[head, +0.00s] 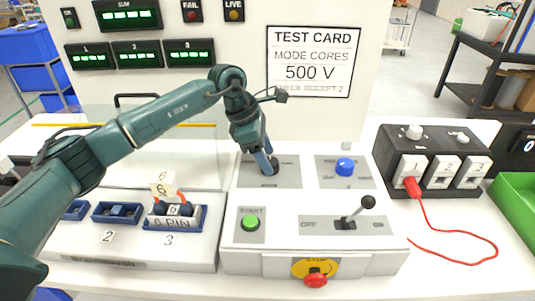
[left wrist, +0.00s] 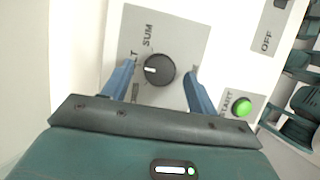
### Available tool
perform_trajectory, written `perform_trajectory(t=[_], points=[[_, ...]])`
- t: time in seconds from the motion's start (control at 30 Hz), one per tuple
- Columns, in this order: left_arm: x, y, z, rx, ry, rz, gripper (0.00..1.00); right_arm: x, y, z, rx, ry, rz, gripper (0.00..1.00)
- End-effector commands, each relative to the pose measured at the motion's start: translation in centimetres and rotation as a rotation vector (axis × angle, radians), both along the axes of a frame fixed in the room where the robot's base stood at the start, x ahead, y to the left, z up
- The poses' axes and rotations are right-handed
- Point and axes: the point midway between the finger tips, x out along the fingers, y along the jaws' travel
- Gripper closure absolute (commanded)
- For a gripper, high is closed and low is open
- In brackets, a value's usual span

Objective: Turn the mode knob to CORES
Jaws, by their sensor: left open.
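The mode knob (left wrist: 157,70) is a round dark knob on a grey plate (left wrist: 185,28). Its white pointer mark lies on the left side in the left wrist view. A "SUM" label shows above it, and a partly hidden label ending in "LT" lies to its left. I cannot read CORES beside the knob. My left gripper (left wrist: 159,66) is open, its two blue fingers apart on either side of the knob; I cannot tell whether they touch it. In the head view the left gripper (head: 267,160) points down over the plate and hides most of the knob. My right gripper is not in view.
The test card (head: 313,62) reads MODE CORES, 500 V. A blue knob (head: 345,167), green START button (head: 250,223), black lever (head: 367,203) and red stop button (head: 316,280) crowd the panel. A black socket box (head: 435,137) with a red lead stands right.

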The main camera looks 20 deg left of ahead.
Motion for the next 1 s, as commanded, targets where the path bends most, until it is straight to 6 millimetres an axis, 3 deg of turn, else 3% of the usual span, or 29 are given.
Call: perform_trajectory(t=[0.43,1.0], points=[[0.09,-0.46,-1.05,-0.001,0.0,0.0,0.42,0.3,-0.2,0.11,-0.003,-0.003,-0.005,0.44],[0.09,-0.43,-1.0,-0.001,0.0,0.0,0.86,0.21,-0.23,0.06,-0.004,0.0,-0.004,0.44]])
